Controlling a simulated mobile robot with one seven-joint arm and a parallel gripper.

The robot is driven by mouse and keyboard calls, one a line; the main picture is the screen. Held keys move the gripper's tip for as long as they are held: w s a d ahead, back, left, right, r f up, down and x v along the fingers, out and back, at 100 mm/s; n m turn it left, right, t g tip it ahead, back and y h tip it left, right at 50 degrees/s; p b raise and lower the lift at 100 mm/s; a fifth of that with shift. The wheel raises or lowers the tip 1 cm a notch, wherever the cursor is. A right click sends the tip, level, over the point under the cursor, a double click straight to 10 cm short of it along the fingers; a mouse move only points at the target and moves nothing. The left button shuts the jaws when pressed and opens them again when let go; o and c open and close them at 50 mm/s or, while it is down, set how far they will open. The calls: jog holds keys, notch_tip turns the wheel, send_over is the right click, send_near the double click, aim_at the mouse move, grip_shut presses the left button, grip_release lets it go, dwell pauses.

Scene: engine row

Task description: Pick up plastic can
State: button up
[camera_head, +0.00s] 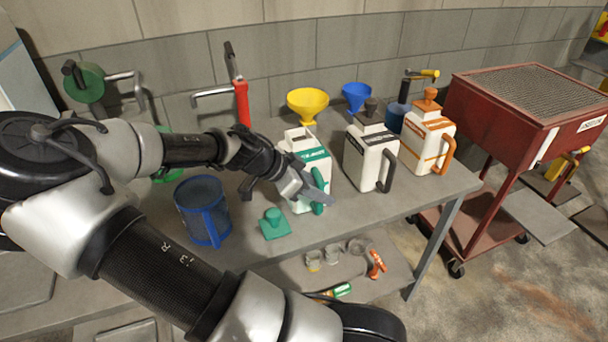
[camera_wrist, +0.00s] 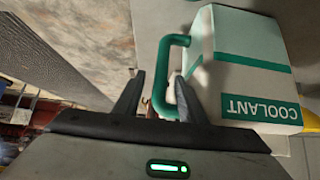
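The white plastic can with a green band (camera_head: 312,160) stands on the grey workbench, partly hidden by my gripper. In the wrist view the same can (camera_wrist: 245,62) shows the word COOLANT and a green handle (camera_wrist: 163,75). My gripper (camera_wrist: 157,95) is open, with its two fingers apart. The handle lies between the fingers, close to the right one; contact cannot be told. In the head view my gripper (camera_head: 322,196) is in front of the can near the handle.
A white can with a black handle (camera_head: 368,155) and one with an orange handle (camera_head: 425,138) stand to the right. A red cart (camera_head: 530,115) stands beyond.

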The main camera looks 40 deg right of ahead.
jog(key=shift+d+f, duration=0.1)
jog(key=shift+d, duration=0.05)
grip_shut()
dwell(1.3)
